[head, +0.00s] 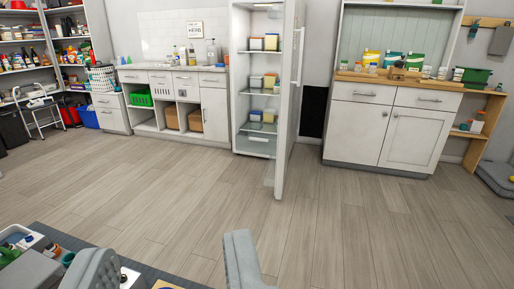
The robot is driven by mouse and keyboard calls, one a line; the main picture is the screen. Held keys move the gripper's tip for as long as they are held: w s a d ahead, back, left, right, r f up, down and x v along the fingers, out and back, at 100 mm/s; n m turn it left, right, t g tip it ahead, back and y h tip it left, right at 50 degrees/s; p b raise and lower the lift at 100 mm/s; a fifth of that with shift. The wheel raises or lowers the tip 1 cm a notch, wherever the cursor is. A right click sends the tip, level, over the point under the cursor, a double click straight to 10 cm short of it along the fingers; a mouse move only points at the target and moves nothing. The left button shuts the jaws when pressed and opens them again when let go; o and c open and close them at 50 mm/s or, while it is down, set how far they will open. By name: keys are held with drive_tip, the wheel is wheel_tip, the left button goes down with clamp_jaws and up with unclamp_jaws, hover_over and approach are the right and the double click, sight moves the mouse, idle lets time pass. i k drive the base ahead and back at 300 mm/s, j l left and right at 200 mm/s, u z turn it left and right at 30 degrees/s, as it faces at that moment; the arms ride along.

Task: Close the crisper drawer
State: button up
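The tall white fridge (237,85) stands at the back wall with its door (291,100) swung open towards me. The pale crisper drawer (259,147) is low in the fridge, below the shelves. It is small and far off, and I cannot tell how far it is drawn out. My gripper (171,248) shows at the bottom edge as two grey fingers set wide apart. It is open with nothing seen held between them, far in front of the fridge.
Several boxes sit on the fridge shelves. A white counter (172,76) stands left of the fridge, a cabinet (385,130) right. A dark-topped surface with items (30,250) is near at bottom left. The wooden floor (200,190) between is clear.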

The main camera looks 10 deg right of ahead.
sight(261, 140)
drive_tip(key=i+l+z, duration=0.45)
drive_tip(key=i, duration=0.3)
drive_tip(key=i+l, duration=0.15)
drive_tip(key=i, duration=0.4)
drive_tip(key=i+l, duration=0.2)
drive_tip(key=i, duration=0.35)
drive_tip(key=i+l+z, duration=0.1)
drive_tip(key=i, duration=0.4)
drive_tip(key=i+j+u, duration=0.15)
drive_tip(key=i+u, duration=0.7)
drive_tip(key=i+l+u, duration=0.2)
drive_tip(key=i+u, duration=0.25)
drive_tip(key=i, duration=0.15)
drive_tip(key=i+z, duration=0.15)
drive_tip(key=i, duration=0.3)
drive_tip(key=i+j+z, duration=0.15)
drive_tip(key=i, duration=0.3)
drive_tip(key=i+j+z, duration=0.15)
drive_tip(key=i, duration=0.3)
drive_tip(key=i+j+z, duration=0.2)
drive_tip(key=i+z, duration=0.2)
drive_tip(key=i, duration=0.05)
